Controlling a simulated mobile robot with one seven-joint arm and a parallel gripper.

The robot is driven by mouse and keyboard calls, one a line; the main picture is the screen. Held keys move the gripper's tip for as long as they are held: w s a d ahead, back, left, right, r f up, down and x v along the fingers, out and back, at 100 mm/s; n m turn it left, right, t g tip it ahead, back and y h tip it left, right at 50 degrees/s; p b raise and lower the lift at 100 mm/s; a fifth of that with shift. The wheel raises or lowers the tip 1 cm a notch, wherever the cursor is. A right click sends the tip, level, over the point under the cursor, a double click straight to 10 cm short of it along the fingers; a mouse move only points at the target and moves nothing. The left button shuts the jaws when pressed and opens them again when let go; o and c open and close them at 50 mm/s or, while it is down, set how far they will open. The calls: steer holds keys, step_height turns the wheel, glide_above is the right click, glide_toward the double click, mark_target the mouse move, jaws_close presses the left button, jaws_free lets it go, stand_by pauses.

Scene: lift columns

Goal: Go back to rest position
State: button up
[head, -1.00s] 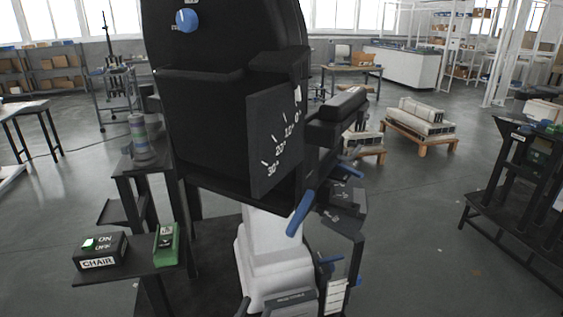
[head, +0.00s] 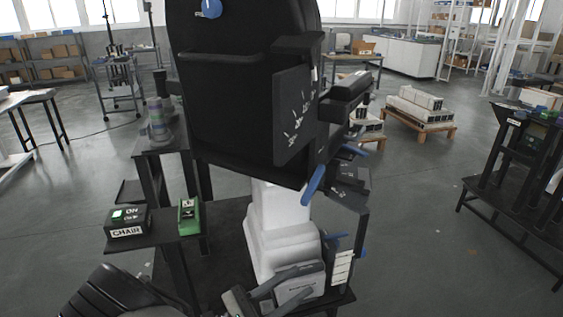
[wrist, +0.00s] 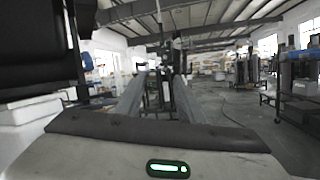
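My gripper (head: 298,283) shows at the bottom of the head view, low in front of the white column base. Its two grey fingers are spread and point right. In the wrist view the fingers of my gripper (wrist: 163,82) stand apart with nothing visible between them. The large black chair (head: 235,90) with an angle scale stands on a white lift column (head: 278,228) in the middle of the head view. Whether my gripper touches the column base cannot be told.
A black shelf to the left bears the CHAIR switch box (head: 127,222) with a lit green button, and a green device (head: 188,216). Blue levers (head: 313,185) stick out at the chair's side. A dark stand (head: 520,170) is at right; open floor (head: 420,220) lies between.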

steer(key=s+d+r+m+g+y, duration=0.8)
steer(key=d+m+g+y, duration=0.3)
steer(key=m+g+y, duration=0.1)
steer(key=s+r+m+t+y+p, duration=0.2)
steer(key=r+p, duration=0.8)
steer(key=r, duration=0.6)
steer(key=s+r+m+t+y+p, duration=0.2)
steer(key=r+m+t+y+p, duration=0.3)
steer(key=r+p, duration=0.6)
step_height(320, 180, up, 7)
steer(key=shift+d+f+m+t, duration=0.2)
steer(key=shift+d+m+t, duration=0.15)
steer(key=shift+m, duration=0.25)
